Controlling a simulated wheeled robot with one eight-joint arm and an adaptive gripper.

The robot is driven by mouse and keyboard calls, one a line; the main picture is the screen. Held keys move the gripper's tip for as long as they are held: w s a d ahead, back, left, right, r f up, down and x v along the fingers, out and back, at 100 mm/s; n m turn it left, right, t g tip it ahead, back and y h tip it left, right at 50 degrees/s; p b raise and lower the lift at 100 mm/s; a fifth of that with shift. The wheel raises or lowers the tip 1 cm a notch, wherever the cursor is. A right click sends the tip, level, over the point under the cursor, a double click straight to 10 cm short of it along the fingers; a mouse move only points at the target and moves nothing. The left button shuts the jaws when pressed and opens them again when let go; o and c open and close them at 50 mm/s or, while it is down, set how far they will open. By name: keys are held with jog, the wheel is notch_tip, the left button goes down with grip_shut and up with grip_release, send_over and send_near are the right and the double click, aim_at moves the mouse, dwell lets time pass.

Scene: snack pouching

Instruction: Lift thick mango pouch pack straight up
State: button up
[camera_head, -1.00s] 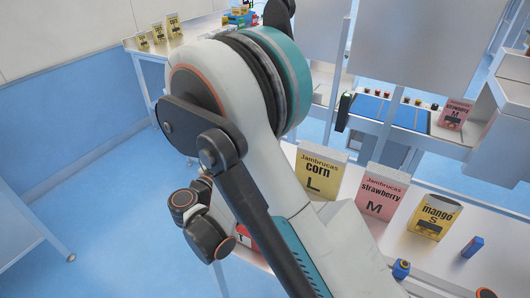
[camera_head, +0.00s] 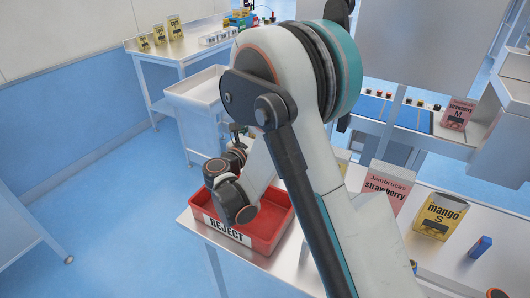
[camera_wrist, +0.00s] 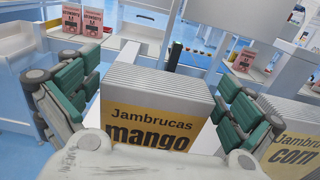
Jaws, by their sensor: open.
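The thick mango pouch pack (camera_wrist: 165,92) stands upright in the middle of the wrist view, with a ridged grey-white top and a yellow "Jambrucas mango" label. My gripper (camera_wrist: 158,72) is open, with one green-padded finger on each side of the pack. A gap shows on the left; the right finger is very close to the pack, and I cannot tell whether it touches. The pack's lower part is hidden by my gripper body. In the head view my arm hides the gripper and this pack.
A corn pack (camera_wrist: 292,152) stands close on the right in the wrist view. In the head view, a strawberry pack (camera_head: 385,183) and a smaller mango S pack (camera_head: 437,217) stand on the table (camera_head: 455,262). A red REJECT bin (camera_head: 278,224) sits at its left end.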

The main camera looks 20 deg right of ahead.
jog(key=c, duration=1)
jog(key=shift+r, duration=0.15)
notch_tip(320, 180, up, 20)
jog(key=p, duration=0.6)
jog(key=shift+p, duration=0.3)
jog(key=shift+r+p, duration=0.75)
jog(key=shift+r, duration=0.4)
